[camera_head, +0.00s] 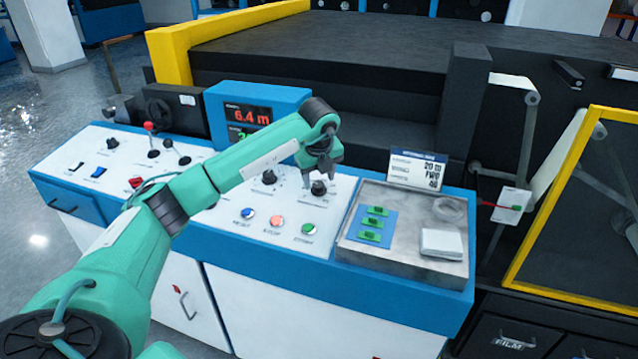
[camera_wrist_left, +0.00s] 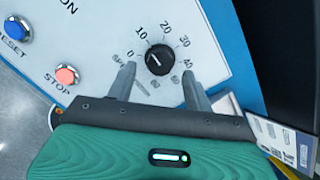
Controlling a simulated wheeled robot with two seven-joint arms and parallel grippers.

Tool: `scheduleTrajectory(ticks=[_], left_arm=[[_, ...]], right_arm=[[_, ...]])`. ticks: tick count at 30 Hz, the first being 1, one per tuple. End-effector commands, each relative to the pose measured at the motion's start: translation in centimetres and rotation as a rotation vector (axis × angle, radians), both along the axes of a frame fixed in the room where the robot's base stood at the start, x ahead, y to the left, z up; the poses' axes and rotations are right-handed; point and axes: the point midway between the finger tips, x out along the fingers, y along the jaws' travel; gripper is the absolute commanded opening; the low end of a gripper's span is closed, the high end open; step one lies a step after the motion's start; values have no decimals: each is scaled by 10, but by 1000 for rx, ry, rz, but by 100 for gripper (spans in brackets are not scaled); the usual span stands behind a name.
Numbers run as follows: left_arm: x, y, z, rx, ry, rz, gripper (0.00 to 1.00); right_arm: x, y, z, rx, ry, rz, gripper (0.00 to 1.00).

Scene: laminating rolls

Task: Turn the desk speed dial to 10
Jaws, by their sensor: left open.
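My left gripper (camera_head: 325,160) is just above this dial. In the wrist view the open fingers (camera_wrist_left: 157,88) point at it from either side, and no contact is clear. My right gripper is not in view.
Another black knob (camera_head: 268,177) sits left of the dial. Blue, red and green buttons (camera_head: 275,221) lie in front. A metal tray (camera_head: 400,262) and a small sign (camera_head: 417,170) stand to the right. A display (camera_head: 247,115) reading 6.4 m is behind.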

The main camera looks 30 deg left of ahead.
Motion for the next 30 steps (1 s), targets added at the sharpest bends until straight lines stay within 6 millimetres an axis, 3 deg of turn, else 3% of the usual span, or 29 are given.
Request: scheduleTrajectory(ticks=[9,15,30], left_arm=[[-16,-10,71,0,-6,0,52],[-23,-15,99,-1,-3,-1,52],[-26,-16,109,0,0,0,52]], right_arm=[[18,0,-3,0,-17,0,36],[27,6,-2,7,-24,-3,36],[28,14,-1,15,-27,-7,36]])
